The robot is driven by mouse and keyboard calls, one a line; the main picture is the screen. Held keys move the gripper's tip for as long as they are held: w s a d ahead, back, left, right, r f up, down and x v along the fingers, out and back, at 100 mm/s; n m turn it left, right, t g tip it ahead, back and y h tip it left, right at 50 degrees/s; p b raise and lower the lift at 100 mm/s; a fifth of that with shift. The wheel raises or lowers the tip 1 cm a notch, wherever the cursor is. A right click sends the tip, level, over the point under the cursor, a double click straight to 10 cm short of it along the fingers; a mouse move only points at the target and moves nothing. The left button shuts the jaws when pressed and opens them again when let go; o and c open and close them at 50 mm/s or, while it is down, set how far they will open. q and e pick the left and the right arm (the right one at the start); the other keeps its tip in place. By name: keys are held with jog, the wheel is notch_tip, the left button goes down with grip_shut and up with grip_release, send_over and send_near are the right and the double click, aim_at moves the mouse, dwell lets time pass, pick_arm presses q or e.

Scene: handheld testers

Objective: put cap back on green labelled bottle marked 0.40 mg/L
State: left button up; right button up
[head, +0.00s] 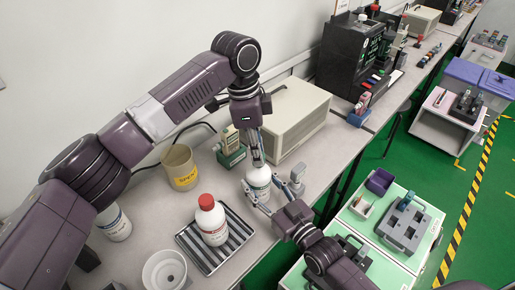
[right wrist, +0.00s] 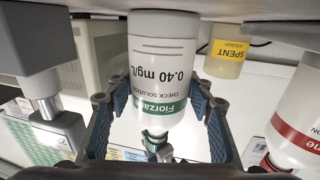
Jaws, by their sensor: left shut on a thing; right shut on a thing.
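The white bottle with the green band and "0.40 mg/L" (head: 258,181) stands on the bench; its label is upside down in the right wrist view (right wrist: 163,58). My right gripper (head: 262,196) is shut around the bottle body, with a blue-padded finger on each side in the right wrist view (right wrist: 161,97). My left gripper (head: 257,162) points down right over the bottle's top, shut on what seems to be the cap. Whether the cap touches the neck is hidden.
A red-capped bottle (head: 211,222) stands on a striped tray (head: 240,238) to the left. A beaker marked SPENT (head: 179,167), a beige box (head: 297,112) and a small grey device (head: 297,178) are close by. A white cup (head: 164,270) stands near the front.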

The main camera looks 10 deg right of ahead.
pick_arm(q)
jog(key=shift+f, duration=0.15)
jog(key=m, duration=0.5)
jog(key=shift+m+g, duration=0.4)
jog(key=m+y, duration=0.1)
jog(key=m, duration=0.5)
jog(key=shift+w+d+g, duration=0.1)
jog(key=shift+d+g, duration=0.05)
jog(key=shift+g, duration=0.15)
jog(key=m+y, duration=0.1)
jog(key=m, duration=0.4)
jog(key=m+y, duration=0.1)
jog(key=m, duration=0.5)
jog(key=o, duration=0.7)
